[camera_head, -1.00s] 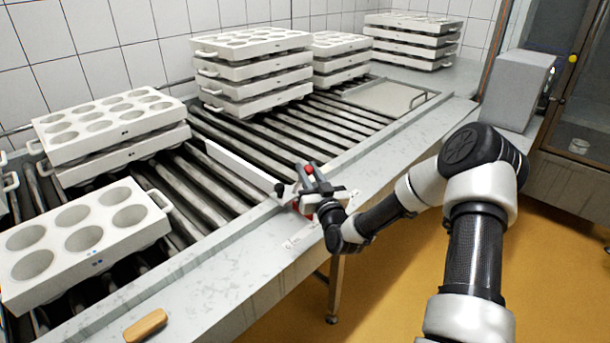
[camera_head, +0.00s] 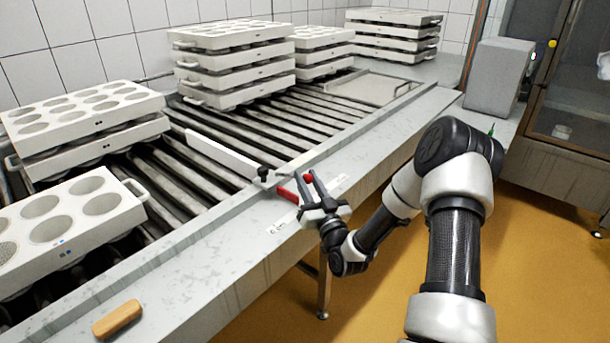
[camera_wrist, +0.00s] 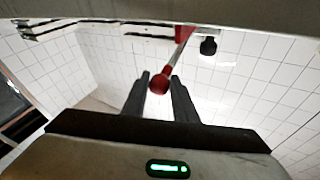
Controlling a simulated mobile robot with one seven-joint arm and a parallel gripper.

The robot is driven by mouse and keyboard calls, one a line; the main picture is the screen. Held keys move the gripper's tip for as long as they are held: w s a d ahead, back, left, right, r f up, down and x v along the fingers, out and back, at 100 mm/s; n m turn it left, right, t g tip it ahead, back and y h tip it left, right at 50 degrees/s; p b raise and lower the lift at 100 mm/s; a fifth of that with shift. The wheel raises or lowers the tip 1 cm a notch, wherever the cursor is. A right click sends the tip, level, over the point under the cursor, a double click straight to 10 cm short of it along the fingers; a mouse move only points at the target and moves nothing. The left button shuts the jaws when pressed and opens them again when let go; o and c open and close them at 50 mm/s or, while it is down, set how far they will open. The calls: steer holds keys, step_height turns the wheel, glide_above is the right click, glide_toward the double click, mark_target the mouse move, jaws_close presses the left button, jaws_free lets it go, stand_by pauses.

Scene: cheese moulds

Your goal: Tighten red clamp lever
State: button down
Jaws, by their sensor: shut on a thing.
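The red clamp lever (camera_head: 287,195) sits at the end of the white guide rail on the table's front ledge. It points toward the front edge and ends in a red ball knob (camera_head: 309,178). My gripper (camera_head: 304,183) is shut on the lever at this knob. In the wrist view the red knob (camera_wrist: 158,87) is between the dark fingers (camera_wrist: 160,77), and a thin shaft runs up from it to a red part (camera_wrist: 186,33). A black knob (camera_head: 263,172) stands on the clamp beside the lever. The clamp's underside is hidden.
The white guide rail (camera_head: 221,155) lies across the roller conveyor (camera_head: 215,175). Stacks of white moulds (camera_head: 232,65) stand behind and to the left. A wooden block (camera_head: 117,319) lies on the front ledge. The ledge right of my gripper is clear.

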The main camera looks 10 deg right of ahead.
steer(key=shift+s+d+f, duration=0.1)
steer(key=shift+s+f, duration=0.05)
steer(key=shift+f, duration=0.95)
steer(key=c, duration=1.5)
jaws_free()
steer(key=shift+r, duration=0.15)
steer(key=shift+s, duration=0.2)
steer(key=p+v, duration=0.1)
steer(key=v, duration=1.5)
steer(key=shift+s+p, duration=0.3)
steer(key=shift+s, duration=0.1)
